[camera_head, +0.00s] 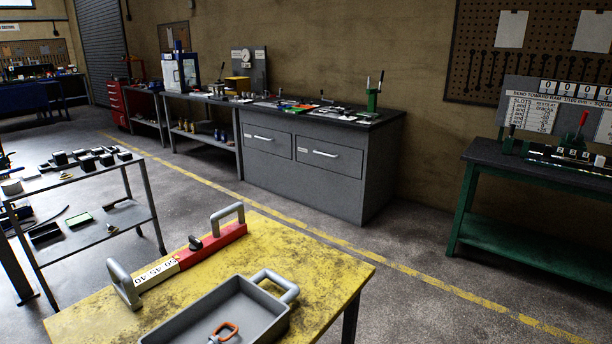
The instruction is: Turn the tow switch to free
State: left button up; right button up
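I cannot make out any part marked as the tow switch, and no label reading "free" is legible. On the yellow worn table in front of me lies a red and cream bar (213,246) with a grey handle at each end. A small dark knob (195,242) shows at its far edge, and upside-down numbers are printed on its cream part. On the green bench at the right, a red lever (583,118) stands up from a dark base. Neither of my grippers shows in this view.
A grey tray (250,292) with an orange ring (224,332) sits on the yellow table (325,262). A metal rack (98,236) with dark parts stands at the left. A grey cabinet (312,180) and the green bench (535,247) stand along the wall. Open floor lies between.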

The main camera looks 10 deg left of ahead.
aim_at(196, 245)
jog(key=k+j+u, duration=0.1)
jog(key=j, duration=0.6)
jog(key=k+j+u, duration=0.15)
jog(key=j, duration=0.6)
jog(key=j+u, duration=0.1)
jog(key=j, duration=0.65)
